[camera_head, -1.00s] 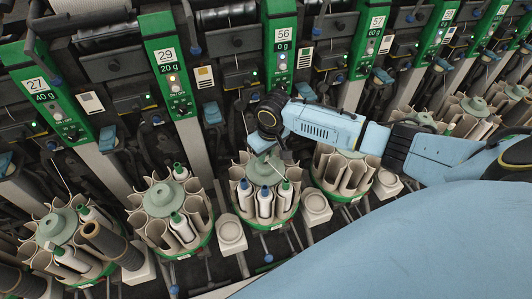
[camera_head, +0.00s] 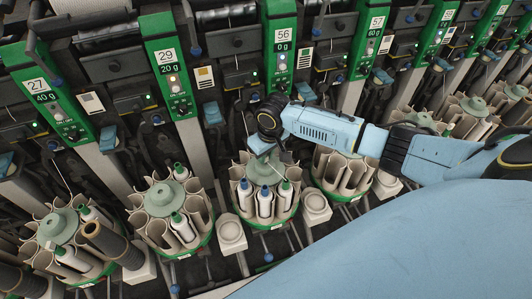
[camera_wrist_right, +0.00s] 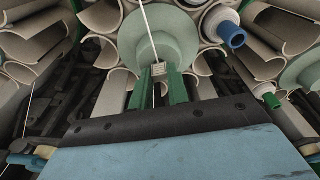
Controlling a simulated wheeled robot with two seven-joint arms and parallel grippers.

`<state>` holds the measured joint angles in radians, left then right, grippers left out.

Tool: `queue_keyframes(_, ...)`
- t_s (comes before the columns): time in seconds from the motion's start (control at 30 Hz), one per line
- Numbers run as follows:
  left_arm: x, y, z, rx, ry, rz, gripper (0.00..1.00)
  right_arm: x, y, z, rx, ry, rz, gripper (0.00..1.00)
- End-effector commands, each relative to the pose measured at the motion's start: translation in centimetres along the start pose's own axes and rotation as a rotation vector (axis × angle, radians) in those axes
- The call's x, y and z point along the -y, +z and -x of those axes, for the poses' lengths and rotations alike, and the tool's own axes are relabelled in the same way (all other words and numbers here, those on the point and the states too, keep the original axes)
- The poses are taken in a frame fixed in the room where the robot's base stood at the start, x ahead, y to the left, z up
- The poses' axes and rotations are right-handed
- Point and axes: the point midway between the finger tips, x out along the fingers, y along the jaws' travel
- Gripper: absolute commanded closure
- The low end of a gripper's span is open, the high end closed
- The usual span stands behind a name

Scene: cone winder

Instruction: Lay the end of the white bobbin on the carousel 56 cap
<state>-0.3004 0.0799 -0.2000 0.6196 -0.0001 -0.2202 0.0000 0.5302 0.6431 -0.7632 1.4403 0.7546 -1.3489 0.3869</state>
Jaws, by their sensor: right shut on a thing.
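Carousel 56 (camera_head: 272,223) stands at the middle of the head view, below the green 56 panel. Its pale green domed cap (camera_head: 263,177) is partly hidden by my right gripper (camera_head: 271,157). I cannot tell whether the thread touches the cap. My left gripper is not in view.
Carousel 29 (camera_head: 171,208) stands to the left, with green-tipped bobbins. Another carousel (camera_head: 347,176) stands close on the right, below my right arm. Dark winder parts and the green 56 panel (camera_head: 280,50) rise behind. A pale round-topped block (camera_head: 231,233) sits in front.

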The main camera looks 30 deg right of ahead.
Motion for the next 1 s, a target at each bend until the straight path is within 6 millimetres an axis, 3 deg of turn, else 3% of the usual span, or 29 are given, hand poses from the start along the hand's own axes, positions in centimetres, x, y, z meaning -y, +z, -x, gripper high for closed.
queue_keyframes(1.0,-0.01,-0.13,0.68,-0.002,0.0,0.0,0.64,-0.01,0.06,-0.29,0.001,0.0,0.0,0.92)
